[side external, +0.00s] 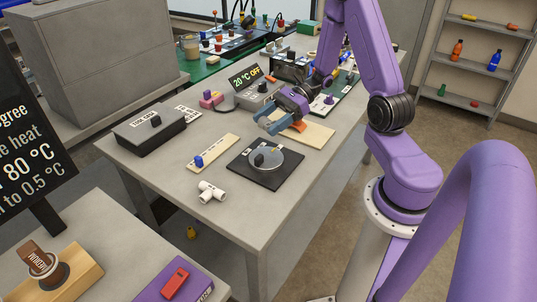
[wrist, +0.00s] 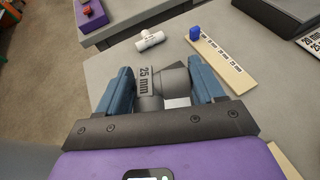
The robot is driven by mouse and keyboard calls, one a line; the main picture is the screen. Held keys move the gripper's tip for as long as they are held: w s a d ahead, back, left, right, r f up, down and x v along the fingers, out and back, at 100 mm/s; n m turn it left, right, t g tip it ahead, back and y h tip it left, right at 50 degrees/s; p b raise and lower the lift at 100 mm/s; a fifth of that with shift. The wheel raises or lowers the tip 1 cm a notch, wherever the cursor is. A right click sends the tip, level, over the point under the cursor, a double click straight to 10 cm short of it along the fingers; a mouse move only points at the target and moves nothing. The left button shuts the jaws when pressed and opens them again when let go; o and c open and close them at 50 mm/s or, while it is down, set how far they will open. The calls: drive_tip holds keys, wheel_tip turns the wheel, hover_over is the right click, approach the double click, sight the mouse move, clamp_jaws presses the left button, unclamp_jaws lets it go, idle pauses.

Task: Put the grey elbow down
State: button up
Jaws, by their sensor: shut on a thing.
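In the wrist view the grey elbow (wrist: 172,84), marked "25 mm", sits between the two blue fingers of my gripper (wrist: 160,70). The fingers are shut on it from both sides. In the side view my gripper (side external: 270,121) is over the table, behind the black plate with the round grey disc (side external: 278,158). The elbow is hard to make out there, and I cannot tell how high it is above the table.
A white tee (side external: 211,191) lies near the table's front edge; it also shows in the wrist view (wrist: 150,40). A pale labelled strip (side external: 215,150) carries a blue piece (side external: 198,161). A black box (side external: 150,130) stands left. A tan board (side external: 318,134) lies right of my gripper.

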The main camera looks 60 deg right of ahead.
sight(271, 152)
drive_tip(key=shift+d+f, duration=0.25)
drive_tip(key=shift+f, duration=3.75)
drive_tip(key=shift+f, duration=0.1)
drive_tip(key=o, duration=1)
